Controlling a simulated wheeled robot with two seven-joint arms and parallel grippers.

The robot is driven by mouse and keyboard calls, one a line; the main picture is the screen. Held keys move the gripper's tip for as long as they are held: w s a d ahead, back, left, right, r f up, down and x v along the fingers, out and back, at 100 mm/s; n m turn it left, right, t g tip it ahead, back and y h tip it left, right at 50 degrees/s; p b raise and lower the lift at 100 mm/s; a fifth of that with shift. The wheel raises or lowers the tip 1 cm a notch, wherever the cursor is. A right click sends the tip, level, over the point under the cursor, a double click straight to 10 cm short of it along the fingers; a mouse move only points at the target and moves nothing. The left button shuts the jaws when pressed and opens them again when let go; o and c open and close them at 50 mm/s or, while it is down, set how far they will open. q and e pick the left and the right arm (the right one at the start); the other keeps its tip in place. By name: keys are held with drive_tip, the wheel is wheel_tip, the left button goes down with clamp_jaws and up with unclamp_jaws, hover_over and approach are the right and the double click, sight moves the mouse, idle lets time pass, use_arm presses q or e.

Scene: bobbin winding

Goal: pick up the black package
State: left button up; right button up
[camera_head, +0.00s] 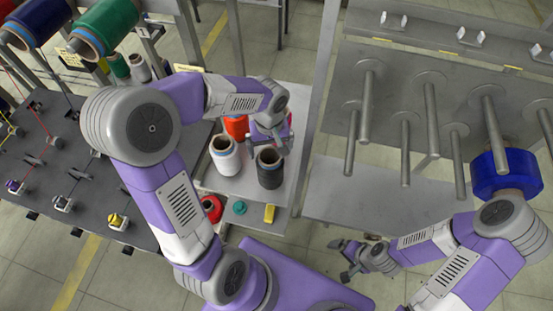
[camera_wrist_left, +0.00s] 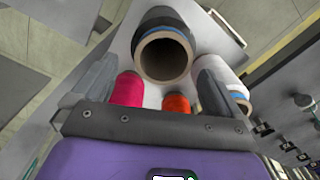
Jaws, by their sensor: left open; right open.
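The black package (camera_head: 270,177), a dark spool with a pale tube core, stands upright on a grey shelf (camera_head: 240,186). My left gripper (camera_head: 268,142) is open and empty over the shelf, just behind the black package's top in the head view. In the left wrist view, the black package (camera_wrist_left: 165,20) shows its open tube end beyond the gap between my left fingers (camera_wrist_left: 155,85); the fingers are not closed around it. My right gripper (camera_head: 350,262) is open and empty, low at the lower middle, well away from the package.
A white spool (camera_head: 224,160) stands close left of the black package, with an orange spool (camera_head: 236,127) behind. A pink spool (camera_wrist_left: 127,88) shows in the wrist view. A red spool (camera_head: 211,209) lies on a lower shelf. A rack with grey pegs (camera_head: 405,150) stands right, holding a blue spool (camera_head: 508,177).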

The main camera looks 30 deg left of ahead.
sight(270, 162)
use_arm(q)
drive_tip(key=f, duration=0.2)
drive_tip(key=f+b, duration=0.1)
drive_tip(key=f, duration=0.4)
drive_tip(key=shift+s+d, duration=0.15)
drive_tip(key=shift+s, duration=0.25)
use_arm(e)
drive_tip(key=shift+s+f, duration=0.4)
drive_tip(key=shift+f, duration=0.3)
use_arm(q)
drive_tip(key=shift+c, duration=0.5)
drive_tip(key=c, duration=0.8)
drive_tip(key=shift+o, duration=0.2)
drive_tip(key=shift+r, duration=0.1)
